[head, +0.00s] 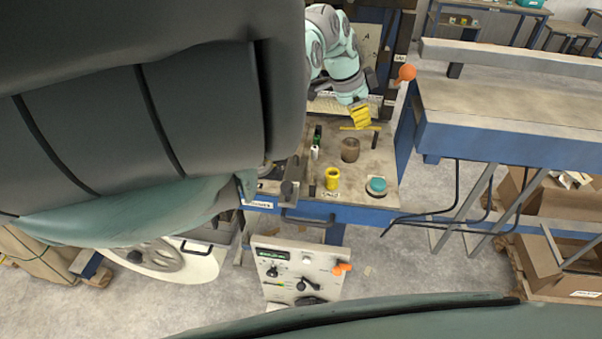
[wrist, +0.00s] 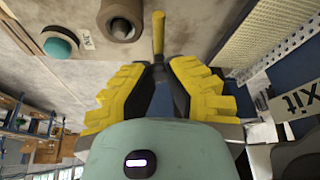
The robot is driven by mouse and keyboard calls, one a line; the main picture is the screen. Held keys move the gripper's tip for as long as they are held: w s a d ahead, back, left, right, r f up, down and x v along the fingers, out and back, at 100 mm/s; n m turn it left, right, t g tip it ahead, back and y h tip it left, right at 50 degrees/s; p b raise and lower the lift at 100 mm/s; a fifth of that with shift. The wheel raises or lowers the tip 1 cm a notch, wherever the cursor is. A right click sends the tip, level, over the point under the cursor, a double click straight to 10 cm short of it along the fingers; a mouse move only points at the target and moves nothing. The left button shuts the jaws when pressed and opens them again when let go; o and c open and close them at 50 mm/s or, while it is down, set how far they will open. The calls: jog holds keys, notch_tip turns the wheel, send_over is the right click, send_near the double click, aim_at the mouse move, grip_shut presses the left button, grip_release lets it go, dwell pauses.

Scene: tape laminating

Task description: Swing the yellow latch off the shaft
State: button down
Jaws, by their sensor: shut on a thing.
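The yellow latch (head: 358,128) shows in the head view as a thin bar over the table, just below my gripper (head: 359,113). In the wrist view the latch (wrist: 158,32) is a yellow bar pointing straight away from between the fingertips of my gripper (wrist: 160,66). My gripper has yellow ribbed fingers and is shut on the near end of the latch. A short dark post (head: 376,137) stands by the latch's right end in the head view. I cannot tell whether this post is the shaft or whether the latch touches it.
A brown roll (head: 350,150) stands close to the latch and also shows in the wrist view (wrist: 122,18). A yellow cylinder (head: 332,179) and a teal button (head: 377,185) are nearer the table's front edge. A perforated pale panel (wrist: 268,32) lies right of my gripper.

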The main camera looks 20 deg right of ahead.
jog(key=shift+b, duration=0.65)
jog(key=c, duration=1.1)
grip_release()
jog(key=shift+d+f, duration=0.1)
jog(key=shift+d, duration=0.05)
jog(key=shift+c, duration=0.2)
jog(key=o, duration=0.3)
jog(key=shift+o, duration=0.2)
jog(key=shift+w, duration=0.1)
jog(key=shift+w+a+r, duration=0.1)
jog(key=shift+a+r, duration=0.15)
jog(key=shift+r, duration=0.2)
jog(key=shift+v, duration=1.05)
jog(key=w+a, duration=0.3)
jog(key=a, duration=0.8)
jog(key=shift+a, duration=0.3)
